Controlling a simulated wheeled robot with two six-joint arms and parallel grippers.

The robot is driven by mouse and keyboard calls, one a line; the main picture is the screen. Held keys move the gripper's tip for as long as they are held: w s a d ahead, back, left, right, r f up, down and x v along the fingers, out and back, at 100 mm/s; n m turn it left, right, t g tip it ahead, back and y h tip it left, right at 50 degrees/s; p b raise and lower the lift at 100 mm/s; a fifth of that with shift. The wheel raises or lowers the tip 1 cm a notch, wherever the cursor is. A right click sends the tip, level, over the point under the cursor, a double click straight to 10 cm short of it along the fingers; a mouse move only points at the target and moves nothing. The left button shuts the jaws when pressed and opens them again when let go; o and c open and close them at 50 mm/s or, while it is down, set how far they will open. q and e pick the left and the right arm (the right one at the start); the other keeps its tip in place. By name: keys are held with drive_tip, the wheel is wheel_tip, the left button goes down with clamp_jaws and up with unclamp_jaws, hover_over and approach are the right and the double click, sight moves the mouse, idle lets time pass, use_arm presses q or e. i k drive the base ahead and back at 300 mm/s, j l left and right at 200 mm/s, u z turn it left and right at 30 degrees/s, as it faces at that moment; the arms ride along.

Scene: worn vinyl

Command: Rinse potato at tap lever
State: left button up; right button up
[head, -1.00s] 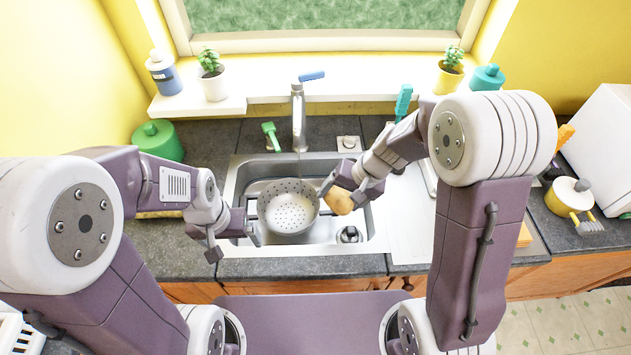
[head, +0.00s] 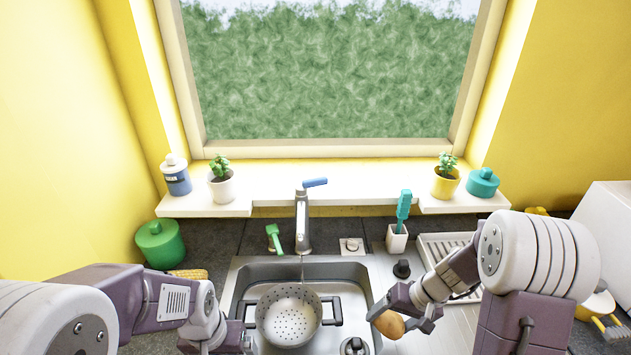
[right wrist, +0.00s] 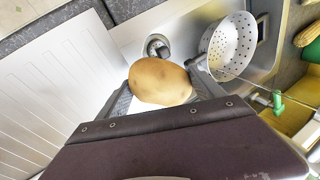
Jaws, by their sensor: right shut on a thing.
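The brown potato (head: 389,325) is held between the fingers of my right gripper (head: 403,320), over the sink's right edge in the head view. The potato also shows in the right wrist view (right wrist: 160,82), clamped between both fingers. The tap (head: 302,225) stands behind the sink with its blue lever (head: 315,182) pointing right. A thin line, which looks like water, runs down from the spout. A grey colander (head: 289,315) sits in the sink (head: 335,271), left of the potato. My left gripper (head: 216,343) is empty and looks open at the sink's left edge, partly cut off.
A green brush (head: 273,238) is left of the tap. A teal brush in a white holder (head: 397,238) and a dark stopper (head: 402,268) are to its right. A ribbed drainboard (right wrist: 55,90) lies right of the sink. Corn (head: 188,274) and a green jar (head: 160,243) are at left.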

sight(301, 189)
drive_tip(key=k+l, duration=0.1)
drive_tip(key=l, duration=0.25)
drive_tip(key=k+l, duration=0.15)
drive_tip(key=l, duration=0.25)
drive_tip(key=k+l, duration=0.1)
drive_tip(key=l, duration=0.25)
drive_tip(key=k+l+z, duration=0.1)
drive_tip(key=l, duration=0.25)
drive_tip(key=k+l, duration=0.1)
drive_tip(key=l, duration=0.3)
